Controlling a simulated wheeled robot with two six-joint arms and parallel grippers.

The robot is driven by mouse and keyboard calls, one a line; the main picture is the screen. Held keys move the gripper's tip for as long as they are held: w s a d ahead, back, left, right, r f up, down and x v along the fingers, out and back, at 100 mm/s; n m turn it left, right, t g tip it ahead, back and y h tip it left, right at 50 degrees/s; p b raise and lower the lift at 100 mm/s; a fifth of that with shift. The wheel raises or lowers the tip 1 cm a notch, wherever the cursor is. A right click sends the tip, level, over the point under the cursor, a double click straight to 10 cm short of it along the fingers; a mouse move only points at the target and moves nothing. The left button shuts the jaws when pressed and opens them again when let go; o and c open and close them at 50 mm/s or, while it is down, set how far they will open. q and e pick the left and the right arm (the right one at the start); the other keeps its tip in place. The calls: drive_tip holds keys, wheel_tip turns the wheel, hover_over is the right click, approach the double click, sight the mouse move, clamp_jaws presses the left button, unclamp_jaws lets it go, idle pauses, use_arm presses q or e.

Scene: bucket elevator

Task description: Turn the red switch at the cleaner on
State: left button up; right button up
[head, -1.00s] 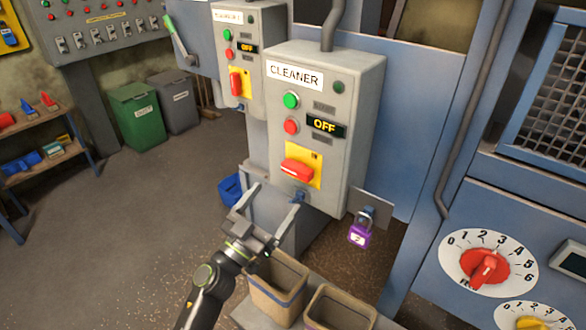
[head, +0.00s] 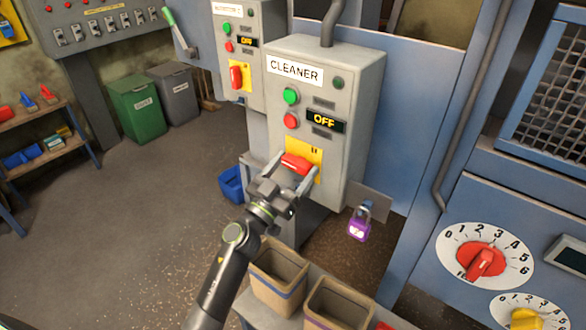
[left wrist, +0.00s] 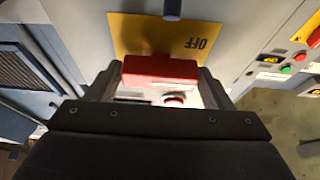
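The cleaner box (head: 358,85) is a grey cabinet with a CLEANER label and a display (head: 325,122) reading OFF. Its red switch (head: 296,163) lies crosswise on a yellow plate (head: 317,158) low on the front. My left gripper (head: 293,172) is open, with one finger at each end of the red switch. In the left wrist view the red switch (left wrist: 160,71) sits between the two fingers (left wrist: 160,85); whether they touch it I cannot tell. The word OFF shows on the yellow plate (left wrist: 150,35) there. My right gripper is not in view.
Open bins (head: 278,276) stand below my left gripper. A second switch box (head: 262,18) stands behind on the left. A dial panel (head: 480,258) is at the right.

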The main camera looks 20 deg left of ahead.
use_arm(q)
drive_tip(key=c, duration=0.5)
drive_tip(key=shift+c, duration=0.2)
